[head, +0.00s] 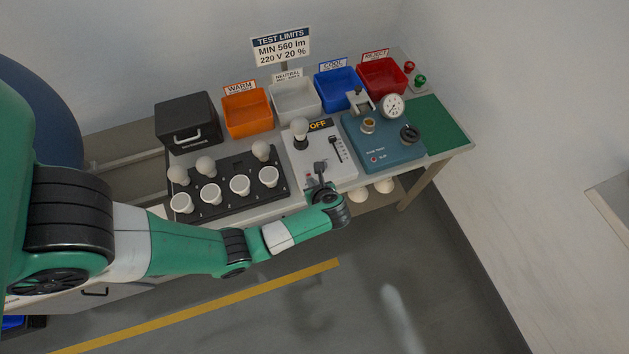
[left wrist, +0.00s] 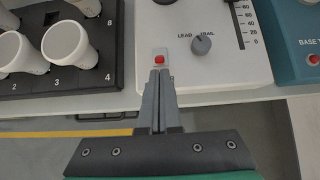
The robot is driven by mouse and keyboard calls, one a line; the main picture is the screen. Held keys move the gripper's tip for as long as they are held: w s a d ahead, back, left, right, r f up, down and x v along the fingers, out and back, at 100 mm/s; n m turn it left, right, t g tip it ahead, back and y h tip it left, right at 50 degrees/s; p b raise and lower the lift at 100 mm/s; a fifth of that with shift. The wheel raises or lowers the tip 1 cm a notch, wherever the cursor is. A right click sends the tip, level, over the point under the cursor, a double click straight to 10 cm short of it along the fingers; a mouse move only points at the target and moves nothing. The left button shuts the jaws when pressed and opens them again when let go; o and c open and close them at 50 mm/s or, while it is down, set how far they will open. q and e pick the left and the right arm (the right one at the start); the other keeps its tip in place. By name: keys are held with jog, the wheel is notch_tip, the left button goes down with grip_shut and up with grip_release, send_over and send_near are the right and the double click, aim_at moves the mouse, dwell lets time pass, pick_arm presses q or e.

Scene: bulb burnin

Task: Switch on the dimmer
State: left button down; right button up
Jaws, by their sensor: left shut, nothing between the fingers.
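The dimmer (head: 346,172) is a light grey box on the bench with a slider, a bulb standing on it and a dark display (head: 320,125) reading OFF. In the left wrist view the dimmer (left wrist: 215,72) shows a red button (left wrist: 159,60) near its front edge, a grey knob (left wrist: 201,45) and part of the slider scale. My left gripper (left wrist: 159,74) is shut and empty, its tips at the red button; I cannot tell if they touch it. In the head view my left gripper (head: 319,170) covers the dimmer's front part. My right gripper is not in view.
A blue tester (head: 385,152) with a gauge stands right. Behind are orange (head: 248,113), white, blue and red bins, and a black case (head: 188,122). A green mat (head: 440,125) lies clear at right.

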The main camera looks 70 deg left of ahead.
aim_at(309, 173)
pick_arm(q)
jog(key=shift+a+r+p, duration=0.3)
jog(key=shift+r+p, duration=0.1)
jog(key=shift+p, duration=0.2)
dwell(0.6)
jog(key=shift+a+r+p, duration=0.45)
jog(key=shift+r+p, duration=0.05)
jog(key=shift+p, duration=0.25)
jog(key=shift+a+r+p, duration=0.2)
jog(key=shift+a+p, duration=0.25)
jog(key=shift+f, duration=0.1)
jog(key=shift+r+p, duration=0.8)
jog(key=shift+r, duration=0.05)
